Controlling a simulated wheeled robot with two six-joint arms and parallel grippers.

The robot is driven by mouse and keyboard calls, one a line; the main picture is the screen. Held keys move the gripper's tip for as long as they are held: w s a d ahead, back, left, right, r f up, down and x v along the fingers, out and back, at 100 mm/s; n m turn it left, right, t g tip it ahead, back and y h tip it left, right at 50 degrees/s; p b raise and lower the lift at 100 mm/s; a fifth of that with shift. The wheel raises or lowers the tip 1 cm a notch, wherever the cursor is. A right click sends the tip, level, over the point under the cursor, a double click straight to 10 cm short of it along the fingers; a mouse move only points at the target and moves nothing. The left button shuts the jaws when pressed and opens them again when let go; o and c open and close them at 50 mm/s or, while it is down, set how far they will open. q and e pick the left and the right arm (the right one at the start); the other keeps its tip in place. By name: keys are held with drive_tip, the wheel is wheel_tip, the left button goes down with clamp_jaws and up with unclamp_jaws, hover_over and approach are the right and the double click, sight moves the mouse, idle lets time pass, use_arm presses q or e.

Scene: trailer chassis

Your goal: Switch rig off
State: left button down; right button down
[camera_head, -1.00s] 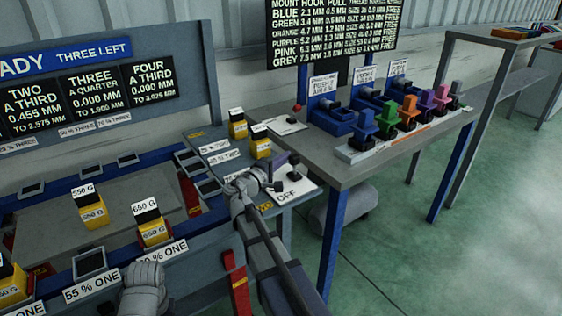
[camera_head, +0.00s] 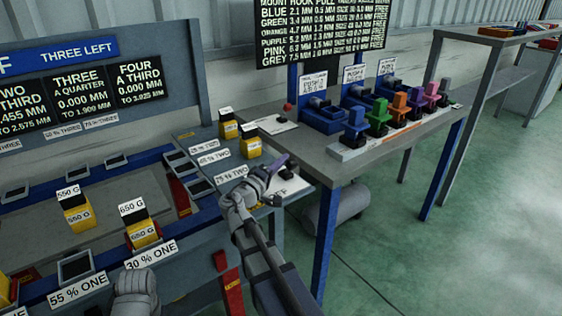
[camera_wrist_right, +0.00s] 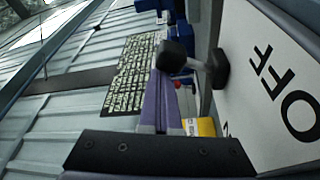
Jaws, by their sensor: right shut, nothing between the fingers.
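The black switch lever (camera_wrist_right: 175,58) stands out from a white plate (camera_wrist_right: 265,120) lettered OFF in the right wrist view. In the head view the switch (camera_head: 285,171) is partly hidden behind my right gripper (camera_head: 280,161). My right gripper is shut and empty; its purple fingers (camera_wrist_right: 160,105) are beside the lever knob, and I cannot tell whether they touch. The blue sign (camera_head: 60,52) at the upper left reads "F" at its cut-off edge, then THREE LEFT. A grey part of my left arm shows at the bottom; its fingers are out of view.
Yellow weights (camera_head: 229,126) stand on the bench left of the switch. Blue fixtures (camera_head: 322,115) and a row of coloured blocks (camera_head: 400,104) are on the table to the right. A dark chart (camera_head: 322,28) stands behind. Green floor is clear at the right.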

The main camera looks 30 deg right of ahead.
drive_tip(key=shift+s, duration=0.15)
idle(0.3)
drive_tip(key=w+a, duration=0.1)
drive_tip(key=w+a+r+p, duration=0.1)
drive_tip(key=w, duration=0.1)
drive_tip(key=shift+a+r, duration=0.15)
drive_tip(key=shift+a, duration=0.1)
drive_tip(key=v, duration=0.6)
drive_tip(key=shift+b, duration=0.3)
drive_tip(key=shift+v, duration=0.8)
